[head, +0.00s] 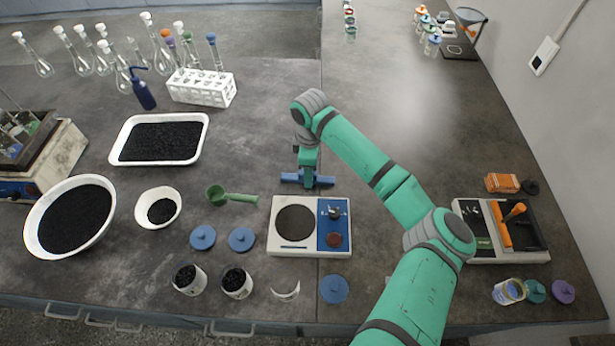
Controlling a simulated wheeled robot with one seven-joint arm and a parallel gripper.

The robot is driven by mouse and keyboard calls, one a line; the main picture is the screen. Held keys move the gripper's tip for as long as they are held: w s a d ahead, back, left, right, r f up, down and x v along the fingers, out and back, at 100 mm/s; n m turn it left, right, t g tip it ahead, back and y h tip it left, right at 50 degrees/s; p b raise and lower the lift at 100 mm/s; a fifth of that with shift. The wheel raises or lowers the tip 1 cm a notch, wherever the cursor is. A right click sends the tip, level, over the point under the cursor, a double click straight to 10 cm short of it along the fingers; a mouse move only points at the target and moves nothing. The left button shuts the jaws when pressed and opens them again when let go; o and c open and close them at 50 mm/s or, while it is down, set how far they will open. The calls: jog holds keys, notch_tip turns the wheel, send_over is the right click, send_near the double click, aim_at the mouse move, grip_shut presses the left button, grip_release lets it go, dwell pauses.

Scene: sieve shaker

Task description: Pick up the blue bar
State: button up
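A blue bar (325,180) lies crosswise at the tip of my gripper (308,180), just behind the white scale with the blue panel. My gripper points down from the green arm and meets the bar at its middle. The bar's two ends stick out to the left and right. My gripper hides the middle of the bar. The fingers are too small to tell whether they are closed on it, and I cannot tell whether the bar touches the table.
The scale (274,247) stands in front of my gripper, with a green scoop (233,197) to its left. A white tray (118,150) and bowls of dark grains are at left. A bottle rack (202,88) stands behind.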

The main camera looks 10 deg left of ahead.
jog(key=shift+f, duration=0.7)
jog(key=shift+d, duration=0.15)
jog(key=shift+c, duration=0.9)
jog(key=shift+s, duration=0.1)
grip_shut()
jog(key=shift+r, duration=0.1)
jog(key=shift+r, duration=0.55)
jog(key=s+a+r, duration=0.1)
jog(key=s+r, duration=1)
jog(key=s, duration=0.3)
jog(key=shift+r, duration=0.4)
